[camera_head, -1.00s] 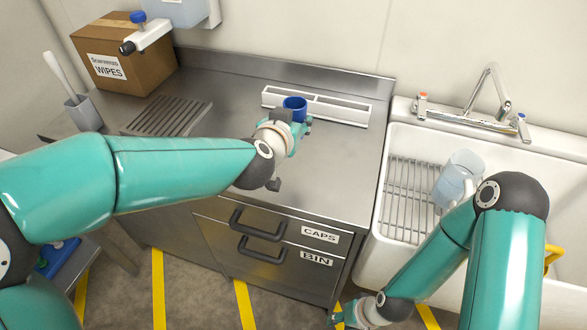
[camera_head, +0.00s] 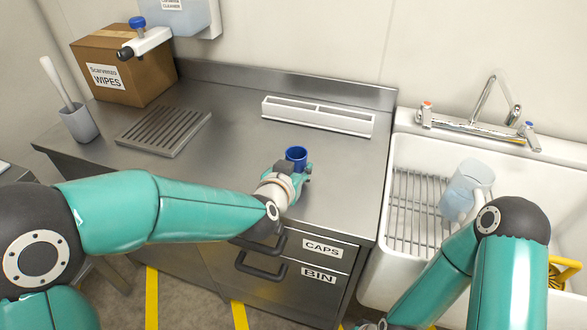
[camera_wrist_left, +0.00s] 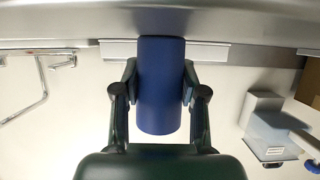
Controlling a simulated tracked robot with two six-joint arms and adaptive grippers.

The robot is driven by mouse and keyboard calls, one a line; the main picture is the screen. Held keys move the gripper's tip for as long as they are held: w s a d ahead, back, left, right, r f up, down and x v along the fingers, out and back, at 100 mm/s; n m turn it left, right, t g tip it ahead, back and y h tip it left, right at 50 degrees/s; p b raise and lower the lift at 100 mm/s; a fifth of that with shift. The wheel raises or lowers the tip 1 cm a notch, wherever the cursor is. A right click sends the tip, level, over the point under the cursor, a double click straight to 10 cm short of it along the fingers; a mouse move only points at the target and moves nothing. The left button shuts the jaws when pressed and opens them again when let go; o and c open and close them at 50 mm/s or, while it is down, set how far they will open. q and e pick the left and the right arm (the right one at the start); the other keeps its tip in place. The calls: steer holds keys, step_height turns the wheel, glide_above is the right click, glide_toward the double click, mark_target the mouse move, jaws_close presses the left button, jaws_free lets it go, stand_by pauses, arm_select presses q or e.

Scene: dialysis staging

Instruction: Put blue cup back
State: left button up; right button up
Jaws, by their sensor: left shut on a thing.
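The blue cup (camera_head: 296,158) is upright over the counter, in front of the white slotted rack (camera_head: 317,118). My left gripper (camera_head: 297,172) is shut on its sides. In the left wrist view the blue cup (camera_wrist_left: 161,88) sits between both fingers of the left gripper (camera_wrist_left: 160,92), and the picture is upside down. I cannot tell whether the cup's base touches the counter. My right arm comes in at the lower right, and its gripper is cut off by the bottom edge.
The steel counter (camera_head: 232,140) is mostly clear. A grey ribbed grate (camera_head: 163,131), a grey holder with a brush (camera_head: 80,124) and a wipes box (camera_head: 125,68) stand left. A sink (camera_head: 400,150) with a clear pitcher (camera_head: 462,190) is right. Drawers are labelled CAPS and BIN.

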arm_select(q)
steer(key=o, duration=1.2)
steer(key=shift+c, duration=0.2)
steer(key=p+v, duration=0.1)
steer(key=v, duration=1.1)
steer(key=shift+s, duration=0.15)
